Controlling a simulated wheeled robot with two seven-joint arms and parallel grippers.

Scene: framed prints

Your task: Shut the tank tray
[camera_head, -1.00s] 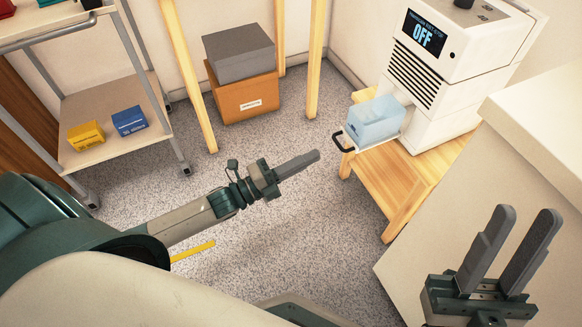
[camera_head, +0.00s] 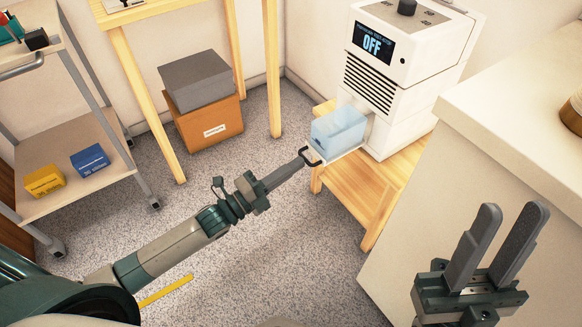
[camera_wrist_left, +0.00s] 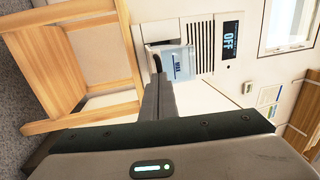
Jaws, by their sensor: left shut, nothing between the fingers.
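The white machine (camera_head: 385,85) with an "OFF" display stands on a low wooden table (camera_head: 362,190). Its tank tray (camera_head: 345,153) sticks out at the front and carries a translucent blue tank (camera_head: 338,130). A dark handle (camera_head: 312,157) is on the tray's front end. My left gripper (camera_head: 300,163) is shut and empty, its tips close to the handle; I cannot tell whether they touch. In the left wrist view the shut fingers (camera_wrist_left: 158,95) point at the tray beside the tank (camera_wrist_left: 174,63). My right gripper (camera_head: 512,222) is open and empty at the lower right.
A white counter (camera_head: 500,120) stands at the right. A cart (camera_head: 85,165) with yellow and blue boxes is at the left. A grey box sits on an orange box (camera_head: 208,128) by wooden legs at the back.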

